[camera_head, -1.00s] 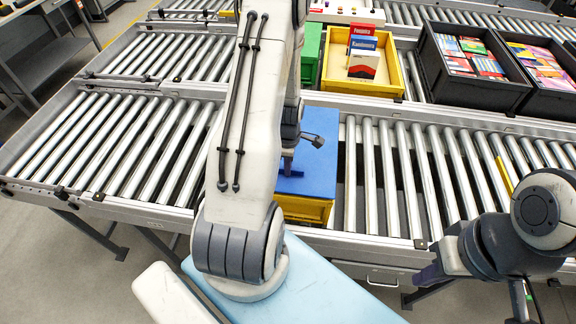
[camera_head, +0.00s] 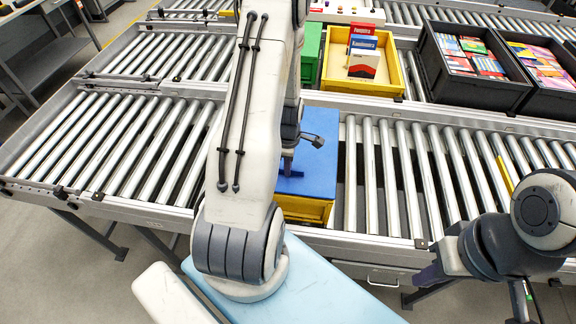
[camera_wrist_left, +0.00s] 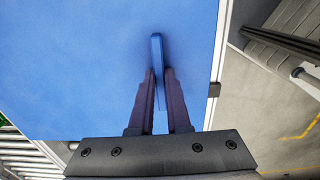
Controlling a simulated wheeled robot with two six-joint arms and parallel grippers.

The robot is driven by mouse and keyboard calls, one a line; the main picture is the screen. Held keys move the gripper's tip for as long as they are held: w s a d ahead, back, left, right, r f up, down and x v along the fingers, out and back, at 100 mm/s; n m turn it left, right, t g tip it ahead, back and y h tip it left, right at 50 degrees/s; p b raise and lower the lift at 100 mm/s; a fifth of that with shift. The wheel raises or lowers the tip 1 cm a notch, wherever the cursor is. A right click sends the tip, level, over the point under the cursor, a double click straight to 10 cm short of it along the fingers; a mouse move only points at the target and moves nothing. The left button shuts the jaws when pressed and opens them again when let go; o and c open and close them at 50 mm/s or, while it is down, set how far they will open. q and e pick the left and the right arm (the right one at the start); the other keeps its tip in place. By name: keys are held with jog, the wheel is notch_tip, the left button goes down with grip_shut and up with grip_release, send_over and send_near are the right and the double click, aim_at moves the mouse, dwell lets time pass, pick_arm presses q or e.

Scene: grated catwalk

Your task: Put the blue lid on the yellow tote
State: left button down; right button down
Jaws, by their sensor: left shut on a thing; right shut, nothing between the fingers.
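The blue lid (camera_head: 316,152) lies over the top of the yellow tote (camera_head: 303,209) on the near roller conveyor. My arm hides the lid's left part, and only part of the tote's front shows below the lid. Whether the lid is fully seated all round cannot be seen. My left gripper (camera_head: 287,170) is at the lid, and in the left wrist view its fingers (camera_wrist_left: 160,90) are shut on the lid's upright blue handle. The lid (camera_wrist_left: 90,70) fills much of that view.
A second yellow tote (camera_head: 327,76) with boxes stands on the far conveyor, beside a green bin (camera_head: 309,55). Black crates (camera_head: 437,75) of packets stand to the right.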

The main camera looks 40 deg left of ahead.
pick_arm(q)
jog(key=shift+f+b, duration=0.55)
jog(key=shift+f, duration=0.15)
jog(key=c, duration=0.8)
grip_release()
jog(key=o, duration=0.4)
jog(key=shift+r+p, duration=3.2)
jog(key=shift+r, duration=0.85)
